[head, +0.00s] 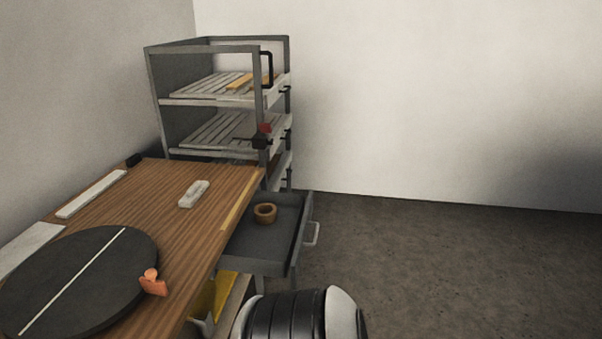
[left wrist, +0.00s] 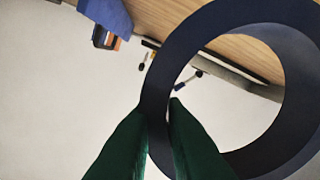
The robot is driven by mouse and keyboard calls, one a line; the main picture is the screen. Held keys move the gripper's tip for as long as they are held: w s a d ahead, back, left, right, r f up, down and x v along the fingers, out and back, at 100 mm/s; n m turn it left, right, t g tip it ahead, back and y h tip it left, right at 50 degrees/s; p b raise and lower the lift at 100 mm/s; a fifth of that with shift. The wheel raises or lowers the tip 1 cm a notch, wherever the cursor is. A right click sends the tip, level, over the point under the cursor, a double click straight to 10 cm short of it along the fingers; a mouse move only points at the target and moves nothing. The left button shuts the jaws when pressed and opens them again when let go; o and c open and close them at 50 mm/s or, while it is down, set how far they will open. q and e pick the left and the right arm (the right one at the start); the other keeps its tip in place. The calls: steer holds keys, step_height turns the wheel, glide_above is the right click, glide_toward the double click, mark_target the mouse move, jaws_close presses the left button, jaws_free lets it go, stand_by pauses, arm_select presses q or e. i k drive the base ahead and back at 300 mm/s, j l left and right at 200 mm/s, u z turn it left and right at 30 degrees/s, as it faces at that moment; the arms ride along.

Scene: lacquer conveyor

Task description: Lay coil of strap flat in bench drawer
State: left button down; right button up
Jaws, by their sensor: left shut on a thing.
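The coil of strap (left wrist: 163,78) is a dark blue ring, large in the left wrist view. My left gripper (left wrist: 157,110) has green fingers and is shut on one side of the ring's wall, with the ring's open middle to the right of the fingers. The coil and the left gripper do not show in the head view. The bench drawer (head: 254,244) is grey and pulled out at the right end of the wooden bench. A small brown ring (head: 265,213) lies in it near the back. My right gripper is in neither view.
The bench top (head: 205,219) bears a dark round turntable (head: 100,262), an orange piece (head: 153,282) and a pale block (head: 193,194). A grey rack (head: 156,101) with slatted shelves stands behind the drawer. Floor to the drawer's right is clear.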

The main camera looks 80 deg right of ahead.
mark_target(252, 250)
steer(key=k+l+z, duration=0.15)
steer(key=l+z, duration=0.25)
steer(key=l, duration=0.35)
steer(key=k+l+z, duration=0.1)
steer(key=l+z, duration=0.35)
steer(key=l, duration=0.25)
steer(key=i+l+z, duration=0.1)
steer(key=l+z, duration=0.3)
steer(key=l, duration=0.35)
